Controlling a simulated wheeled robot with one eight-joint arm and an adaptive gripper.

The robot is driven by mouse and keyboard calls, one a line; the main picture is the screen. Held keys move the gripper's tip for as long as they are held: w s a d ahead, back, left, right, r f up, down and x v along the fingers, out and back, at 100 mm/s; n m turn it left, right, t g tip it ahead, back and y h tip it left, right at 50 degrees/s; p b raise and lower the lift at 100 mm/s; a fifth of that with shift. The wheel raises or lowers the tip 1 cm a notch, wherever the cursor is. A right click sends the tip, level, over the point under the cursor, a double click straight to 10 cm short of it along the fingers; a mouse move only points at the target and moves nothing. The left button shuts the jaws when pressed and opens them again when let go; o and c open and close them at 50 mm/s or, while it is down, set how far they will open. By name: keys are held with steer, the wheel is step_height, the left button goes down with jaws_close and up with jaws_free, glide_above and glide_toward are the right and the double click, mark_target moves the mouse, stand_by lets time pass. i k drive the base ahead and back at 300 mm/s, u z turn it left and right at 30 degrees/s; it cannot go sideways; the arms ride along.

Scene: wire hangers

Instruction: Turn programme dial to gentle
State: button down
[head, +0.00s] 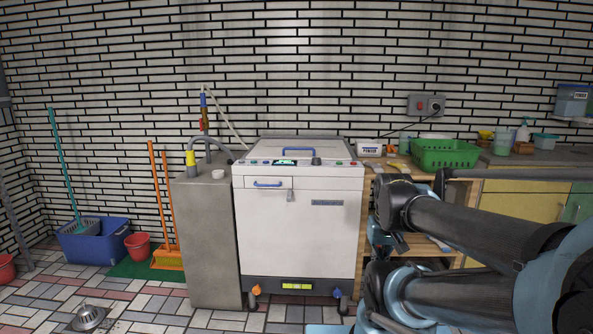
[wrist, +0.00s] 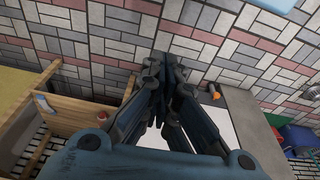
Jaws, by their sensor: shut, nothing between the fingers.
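The white washing machine (head: 300,225) stands against the tiled wall in the middle of the head view. Its top front edge carries a control panel with a small lit display (head: 286,162), several coloured buttons and a dark round knob (head: 316,161), which looks like the programme dial. The knob's marks and setting are too small to read. My gripper (wrist: 166,65) is shut and empty in the wrist view, pointing toward the floor tiles. In the head view my arm is at the right, its end low beside the machine, apart from the panel.
A concrete block (head: 208,245) adjoins the machine's left side. A wooden bench (head: 359,230) with a green basket (head: 445,153) stands to the right, close to my arm. A blue tub (head: 93,244) and brooms are at the far left. The floor before the machine looks clear.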

mark_target(316, 161)
steer(key=k, duration=1.25)
steer(key=u, duration=0.65)
steer(key=i, duration=1.75)
steer(key=z, duration=0.65)
